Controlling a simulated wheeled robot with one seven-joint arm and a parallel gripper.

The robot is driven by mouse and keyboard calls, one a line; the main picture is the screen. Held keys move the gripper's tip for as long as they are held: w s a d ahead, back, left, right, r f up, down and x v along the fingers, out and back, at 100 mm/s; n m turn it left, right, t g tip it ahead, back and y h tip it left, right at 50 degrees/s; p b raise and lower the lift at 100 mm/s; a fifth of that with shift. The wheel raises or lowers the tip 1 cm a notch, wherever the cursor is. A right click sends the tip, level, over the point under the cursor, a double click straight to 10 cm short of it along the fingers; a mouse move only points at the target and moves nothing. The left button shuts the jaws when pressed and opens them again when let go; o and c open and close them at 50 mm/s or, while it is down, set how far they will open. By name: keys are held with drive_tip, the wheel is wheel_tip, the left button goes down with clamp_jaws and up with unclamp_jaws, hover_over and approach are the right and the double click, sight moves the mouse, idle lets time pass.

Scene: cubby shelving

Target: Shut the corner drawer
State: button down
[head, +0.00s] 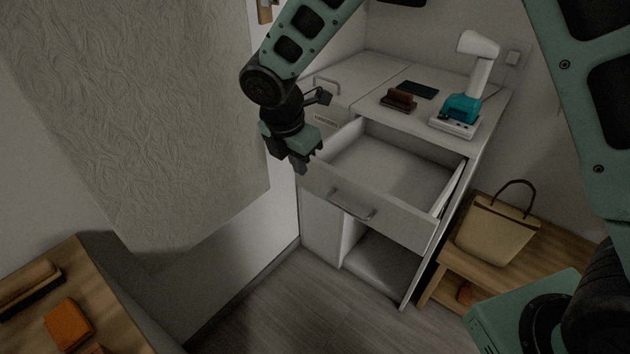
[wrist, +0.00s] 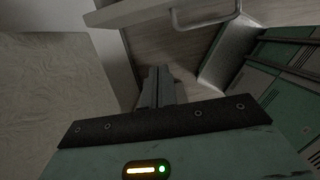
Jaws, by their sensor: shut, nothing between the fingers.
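The corner drawer (head: 376,207) is a white drawer pulled well out of the white cabinet (head: 318,222) in the head view. Its inside looks empty, and a metal bar handle (head: 352,204) is on its front. In the wrist view the drawer front (wrist: 130,12) and its handle (wrist: 207,20) show at the top. My gripper (head: 300,166) hangs near the left end of the drawer front in the head view. Its fingers (wrist: 157,88) are together with nothing between them. I cannot tell whether it touches the drawer.
On the cabinet top are a teal and white device (head: 460,108), a brown holder (head: 398,99) and a dark flat item (head: 418,89). A tan bag (head: 496,230) stands on a wooden bench at right. A wooden table (head: 98,290) is at lower left. The floor (head: 290,305) before the drawer is clear.

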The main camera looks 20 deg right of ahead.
sight(318, 181)
drive_tip(key=w+d+f, duration=0.1)
drive_tip(key=f, duration=0.2)
drive_tip(key=w+d+f+p, duration=0.1)
drive_tip(key=d+f, duration=0.1)
drive_tip(key=f, duration=0.1)
drive_tip(key=w+d+f+p, duration=0.1)
drive_tip(key=f, duration=0.2)
drive_tip(key=shift+w+d+f, duration=0.2)
drive_tip(key=shift+f, duration=0.1)
drive_tip(key=shift+w+d+f, duration=0.1)
drive_tip(key=shift+w+d, duration=0.2)
drive_tip(key=shift+d, duration=0.05)
drive_tip(key=shift+d, duration=0.1)
drive_tip(key=w+d+p, duration=0.1)
drive_tip(key=w+d, duration=0.3)
drive_tip(key=d, duration=0.2)
drive_tip(key=w+d+p, duration=0.2)
drive_tip(key=w+d, duration=0.3)
drive_tip(key=d, duration=0.2)
drive_tip(key=w+d+p, duration=0.1)
drive_tip(key=w+d, duration=0.4)
drive_tip(key=d, duration=0.1)
drive_tip(key=shift+w+d, duration=0.2)
drive_tip(key=shift+d, duration=0.1)
drive_tip(key=shift+w+d, duration=0.1)
drive_tip(key=shift+d, duration=0.1)
